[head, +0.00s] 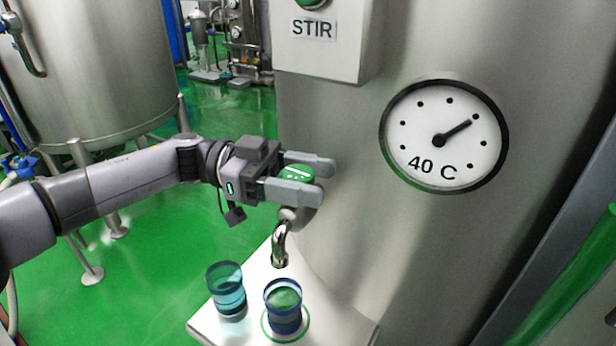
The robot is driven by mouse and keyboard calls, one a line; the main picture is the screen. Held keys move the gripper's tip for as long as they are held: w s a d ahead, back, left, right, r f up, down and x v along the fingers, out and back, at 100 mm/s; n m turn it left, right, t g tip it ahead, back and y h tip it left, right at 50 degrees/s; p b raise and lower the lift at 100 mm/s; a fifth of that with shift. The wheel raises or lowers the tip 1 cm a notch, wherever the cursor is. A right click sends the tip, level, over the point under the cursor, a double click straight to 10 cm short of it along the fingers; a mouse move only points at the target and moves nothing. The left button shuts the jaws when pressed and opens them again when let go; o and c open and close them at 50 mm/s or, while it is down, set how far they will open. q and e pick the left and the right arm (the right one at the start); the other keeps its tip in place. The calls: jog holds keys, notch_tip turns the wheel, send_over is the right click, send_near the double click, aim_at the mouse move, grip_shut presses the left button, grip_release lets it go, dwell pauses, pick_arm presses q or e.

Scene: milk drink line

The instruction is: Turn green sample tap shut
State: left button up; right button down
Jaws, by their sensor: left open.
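The green sample tap knob (297,174) with a white line on top sits above a bent metal spout (281,244) on the steel tank (420,240). My left gripper (324,181) is open, with one finger on the far side of the green knob and one on the near side. The near finger hides part of the knob. I cannot tell whether the fingers touch it. A blue cup (284,312) stands below the spout inside a green ring on the white shelf (340,318). My right gripper is not in view.
A teal cup (227,290) stands on the shelf left of the blue one. A round dial (444,137) reading 40 C is on the tank at right. A STIR box (325,52) with a green button is above. Green floor lies at left.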

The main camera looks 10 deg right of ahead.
pick_arm(q)
jog(key=b+v, duration=0.1)
jog(key=v, duration=0.6)
jog(key=shift+b, duration=0.3)
jog(key=shift+a, duration=0.1)
